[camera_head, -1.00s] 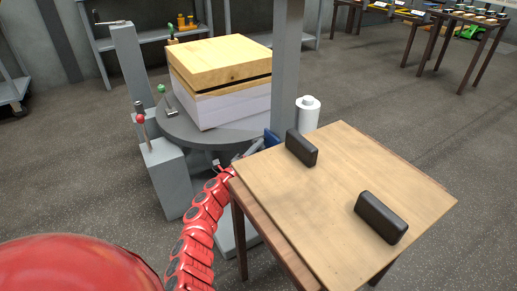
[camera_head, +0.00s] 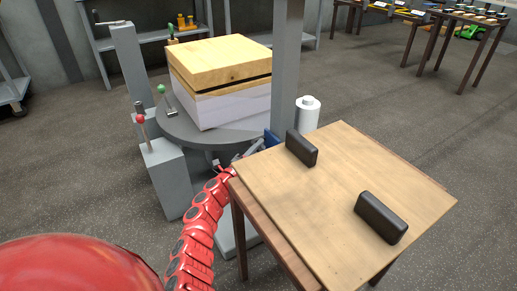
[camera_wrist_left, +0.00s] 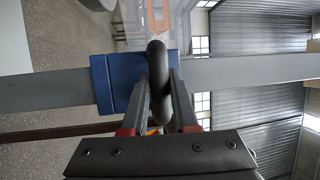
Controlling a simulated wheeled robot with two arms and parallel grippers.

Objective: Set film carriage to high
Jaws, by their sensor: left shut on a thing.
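The film carriage is a blue block (camera_head: 271,138) on the grey mast (camera_head: 287,60), partly hidden behind the wooden table's edge. In the left wrist view the blue carriage (camera_wrist_left: 108,84) sits around the mast, which runs sideways across the picture. A dark rounded handle (camera_wrist_left: 157,70) stands in front of it. My left gripper (camera_head: 257,147) is at the carriage, beside the table's left corner. In the wrist view its fingers (camera_wrist_left: 158,95) are shut on the handle. My right gripper is out of view.
A white film roll (camera_head: 308,114) stands right of the mast. A turntable (camera_head: 178,128) bears stacked boxes (camera_head: 222,80), left of the mast. A wooden table (camera_head: 340,190) with two black blocks stands close right of my left arm. Levers with red (camera_head: 140,119) and green knobs are at left.

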